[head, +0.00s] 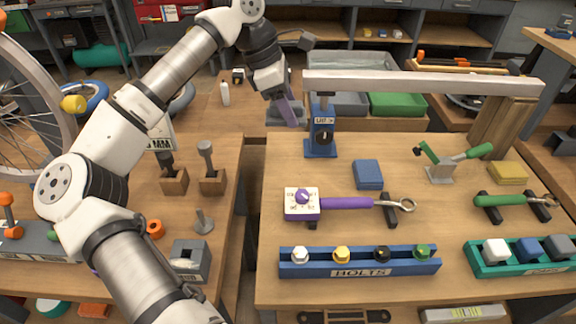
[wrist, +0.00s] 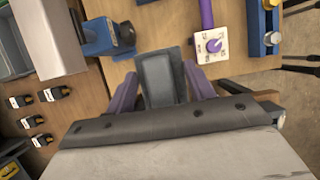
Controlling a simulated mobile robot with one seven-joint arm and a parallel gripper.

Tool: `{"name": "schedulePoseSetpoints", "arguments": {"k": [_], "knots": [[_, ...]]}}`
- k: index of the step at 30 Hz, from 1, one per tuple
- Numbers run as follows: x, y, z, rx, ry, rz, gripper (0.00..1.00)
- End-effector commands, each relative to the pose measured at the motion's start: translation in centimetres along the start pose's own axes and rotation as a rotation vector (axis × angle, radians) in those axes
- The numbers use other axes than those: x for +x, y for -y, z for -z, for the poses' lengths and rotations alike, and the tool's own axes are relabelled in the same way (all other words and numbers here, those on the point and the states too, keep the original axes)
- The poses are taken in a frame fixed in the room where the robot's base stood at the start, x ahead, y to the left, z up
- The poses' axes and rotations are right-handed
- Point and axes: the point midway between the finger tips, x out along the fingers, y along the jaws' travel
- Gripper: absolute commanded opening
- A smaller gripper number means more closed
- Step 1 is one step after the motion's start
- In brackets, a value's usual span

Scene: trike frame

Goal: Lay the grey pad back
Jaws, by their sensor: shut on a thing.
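My gripper (head: 287,112) is at the far side of the benches, near the gap between them and left of the blue jack stand. In the wrist view its purple fingers (wrist: 161,88) are shut on the grey pad (wrist: 160,76), a dark flat block between them. A blue pad (head: 368,174) lies on the right bench, and a yellow pad (head: 508,172) lies further right.
The blue jack stand (head: 321,138) holds up a long pale beam (head: 420,84) across the right bench's back. A purple torque wrench (head: 345,203) rests on its holder. The blue bolt rack (head: 360,263) is at the front. Bare wood (head: 285,165) lies left of the blue pad.

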Motion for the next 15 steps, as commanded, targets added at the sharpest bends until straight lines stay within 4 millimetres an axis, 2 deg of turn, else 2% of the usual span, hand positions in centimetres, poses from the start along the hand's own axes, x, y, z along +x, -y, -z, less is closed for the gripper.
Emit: {"name": "schedulePoseSetpoints", "arguments": {"k": [9,15], "knots": [[7.8,0.1,3.3,-0.002,0.003,0.005,0.29],[11.3,0.1,4.7,0.0,0.002,0.002,0.29]]}}
